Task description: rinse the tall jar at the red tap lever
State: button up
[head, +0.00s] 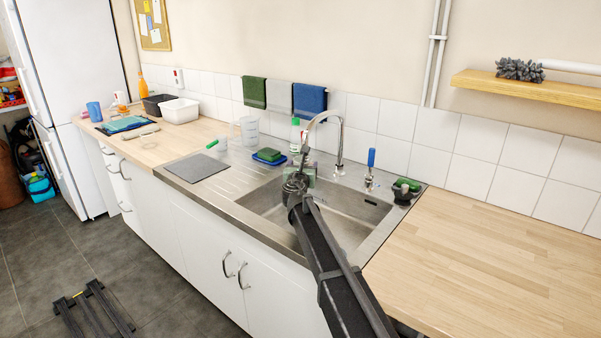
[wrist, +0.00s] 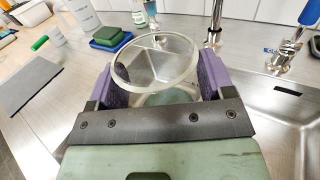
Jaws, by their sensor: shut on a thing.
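My gripper (head: 297,183) is shut on a clear glass jar (wrist: 155,62), whose round open rim faces the camera between the purple finger pads in the wrist view. In the head view the jar is mostly hidden by my gripper, near the left side of the sink basin (head: 345,222). The curved chrome tap (head: 340,150) arches over close behind my gripper. I see no water running. A lever with a blue handle (head: 371,157) stands right of the tap, also in the wrist view (wrist: 292,38). I see no red lever.
A green sponge on a blue dish (head: 268,156), a green-capped bottle (head: 295,132) and a clear jug (head: 249,130) stand behind left. A grey mat (head: 197,167) lies on the drainboard. A dark item with green top (head: 405,191) sits at right. The right worktop (head: 480,260) is clear.

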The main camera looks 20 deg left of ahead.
jog(key=shift+w+a, duration=0.1)
jog(key=shift+a, duration=0.4)
jog(key=shift+d, duration=0.1)
jog(key=shift+d, duration=0.55)
jog(key=shift+a, duration=0.1)
jog(key=shift+a, duration=0.55)
